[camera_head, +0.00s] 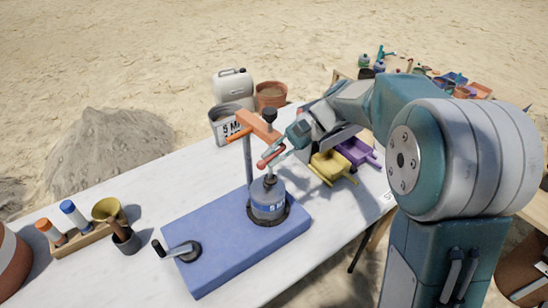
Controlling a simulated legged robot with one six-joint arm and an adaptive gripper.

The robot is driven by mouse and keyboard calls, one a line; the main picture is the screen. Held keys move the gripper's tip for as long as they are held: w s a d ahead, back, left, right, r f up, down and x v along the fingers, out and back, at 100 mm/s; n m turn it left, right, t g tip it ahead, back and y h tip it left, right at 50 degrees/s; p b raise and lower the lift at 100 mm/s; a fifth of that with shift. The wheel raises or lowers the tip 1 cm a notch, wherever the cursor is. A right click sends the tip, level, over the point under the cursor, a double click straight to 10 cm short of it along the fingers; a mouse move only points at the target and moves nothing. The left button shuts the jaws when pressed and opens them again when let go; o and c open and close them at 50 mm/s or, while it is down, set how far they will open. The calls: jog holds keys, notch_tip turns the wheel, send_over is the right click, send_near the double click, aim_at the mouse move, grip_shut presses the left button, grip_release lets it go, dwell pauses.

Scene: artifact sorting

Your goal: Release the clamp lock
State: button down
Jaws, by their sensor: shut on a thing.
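A clamp stands on a blue base (225,262) on the white table. Its orange arm (258,123) sits on a grey post (247,160), with a dark knob (270,115) on top. A red handle (269,158) shows below the orange arm, above a grey cylinder (268,200) with a blue band. My gripper (281,152) reaches in from the right and is shut at the red handle. The fingertips are small here, and the exact contact is hard to see. A black crank (183,250) lies at the base's left end.
Yellow (333,168) and purple (356,152) trays sit under my arm. A bucket (230,122), a white canister (234,87) and a clay pot (271,95) stand behind the clamp. A rack with bottles (75,235) and a dark cup (125,238) are at left.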

jog(key=shift+r+g+y, duration=0.2)
jog(key=shift+g+y, duration=0.3)
jog(key=shift+y, duration=0.4)
jog(key=c, duration=0.7)
grip_release()
jog(key=shift+a, duration=0.1)
jog(key=shift+w+r, duration=0.1)
jog(key=v, duration=1.2)
